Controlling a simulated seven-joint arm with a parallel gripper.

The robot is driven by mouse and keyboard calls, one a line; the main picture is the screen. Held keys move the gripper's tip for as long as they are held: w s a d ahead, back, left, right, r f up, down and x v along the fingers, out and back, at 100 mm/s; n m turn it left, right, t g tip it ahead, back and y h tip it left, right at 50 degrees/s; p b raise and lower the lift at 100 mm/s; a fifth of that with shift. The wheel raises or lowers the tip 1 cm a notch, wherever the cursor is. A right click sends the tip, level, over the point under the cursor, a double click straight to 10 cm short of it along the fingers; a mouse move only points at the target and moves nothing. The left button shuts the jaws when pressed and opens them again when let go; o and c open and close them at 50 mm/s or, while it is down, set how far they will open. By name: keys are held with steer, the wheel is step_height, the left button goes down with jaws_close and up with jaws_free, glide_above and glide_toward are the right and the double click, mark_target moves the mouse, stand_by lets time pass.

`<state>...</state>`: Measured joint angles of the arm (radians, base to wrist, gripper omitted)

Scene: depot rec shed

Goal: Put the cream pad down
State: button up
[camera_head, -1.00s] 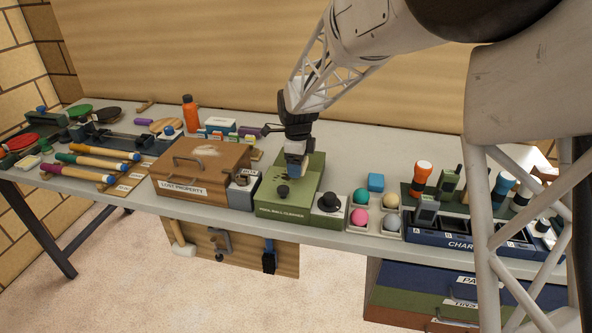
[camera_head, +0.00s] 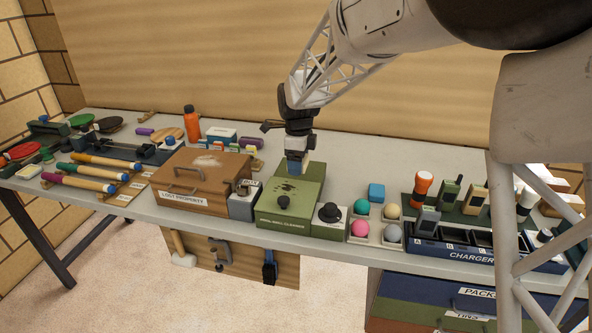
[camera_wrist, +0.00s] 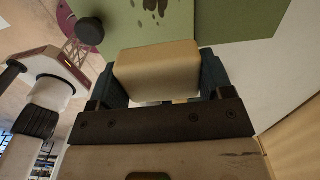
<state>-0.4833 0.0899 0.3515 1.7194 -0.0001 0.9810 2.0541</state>
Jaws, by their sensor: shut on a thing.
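The cream pad (camera_wrist: 158,70) is a soft-edged block between the two dark fingers of my gripper (camera_wrist: 158,85) in the wrist view. My gripper is shut on it. In the head view my gripper (camera_head: 296,168) points down over the back part of the green ball cleaner box (camera_head: 308,207). The pad is hard to make out there. The box's dark-marked top (camera_wrist: 150,22) shows beyond the pad in the wrist view. I cannot tell whether the pad touches it.
A black knob (camera_head: 283,202) stands on the green box's front. The brown lost property box (camera_head: 205,175) is to its left, with a grey box (camera_head: 243,203) between. A ball tray (camera_head: 376,238) is to the right. Bare grey table (camera_head: 345,160) lies behind.

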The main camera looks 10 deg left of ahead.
glide_above(349, 193)
step_height(349, 193, down, 5)
steer(key=shift+w+f, duration=0.1)
steer(key=shift+f, duration=0.1)
stand_by(0.4)
steer(key=shift+f, duration=3.15)
steer(key=shift+f, duration=1.85)
steer(key=shift+f, duration=0.35)
